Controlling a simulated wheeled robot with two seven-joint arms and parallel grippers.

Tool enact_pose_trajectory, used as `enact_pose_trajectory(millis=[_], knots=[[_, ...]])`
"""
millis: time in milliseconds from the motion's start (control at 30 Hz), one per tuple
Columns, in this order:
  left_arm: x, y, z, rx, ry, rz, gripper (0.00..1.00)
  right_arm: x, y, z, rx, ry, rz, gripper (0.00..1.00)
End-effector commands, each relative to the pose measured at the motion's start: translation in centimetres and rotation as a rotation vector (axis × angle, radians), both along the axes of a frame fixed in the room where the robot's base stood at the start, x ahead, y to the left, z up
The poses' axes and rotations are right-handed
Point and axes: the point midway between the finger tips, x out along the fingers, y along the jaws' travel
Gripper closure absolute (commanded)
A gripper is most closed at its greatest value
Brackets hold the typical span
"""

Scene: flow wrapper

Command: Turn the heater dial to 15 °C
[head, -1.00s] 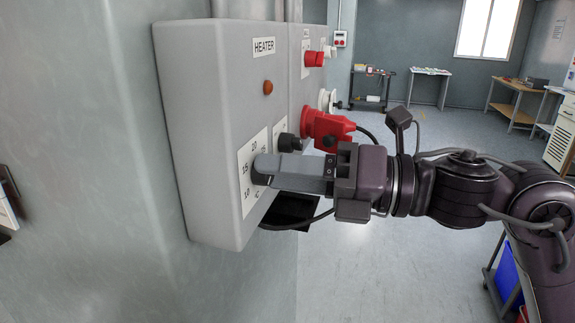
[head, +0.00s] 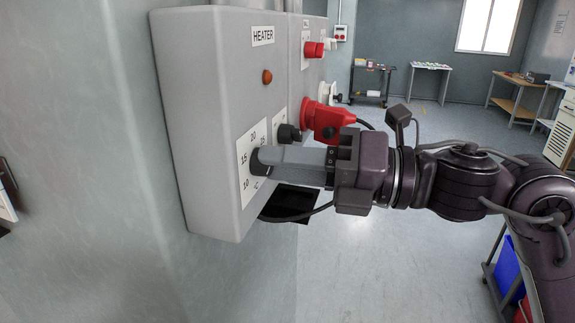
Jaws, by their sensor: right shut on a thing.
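The heater box (head: 205,120) is a grey wall box with a "HEATER" label and an orange lamp (head: 267,77). The dark heater dial (head: 256,161) sits on this plate, mostly hidden behind my fingers. My right gripper (head: 268,160) reaches in from the right and is shut on the dial. The dial's pointer is hidden, so I cannot tell its setting. My left gripper is not in view.
A second black knob (head: 289,134) sits just beyond my fingers. A red plug (head: 327,119) with a black cable sticks out behind it, close above my gripper. A red switch (head: 314,49) is higher up. Open floor lies to the right.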

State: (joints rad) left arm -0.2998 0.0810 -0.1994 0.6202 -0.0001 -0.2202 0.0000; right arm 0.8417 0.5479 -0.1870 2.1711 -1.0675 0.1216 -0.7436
Motion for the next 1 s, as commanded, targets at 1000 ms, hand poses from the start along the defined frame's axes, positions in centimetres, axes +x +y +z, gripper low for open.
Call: enact_pose_trajectory(millis=[1000], knots=[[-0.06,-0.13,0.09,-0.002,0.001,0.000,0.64,-0.12,0.04,-0.13,0.253,0.784,0.000,0.94]])
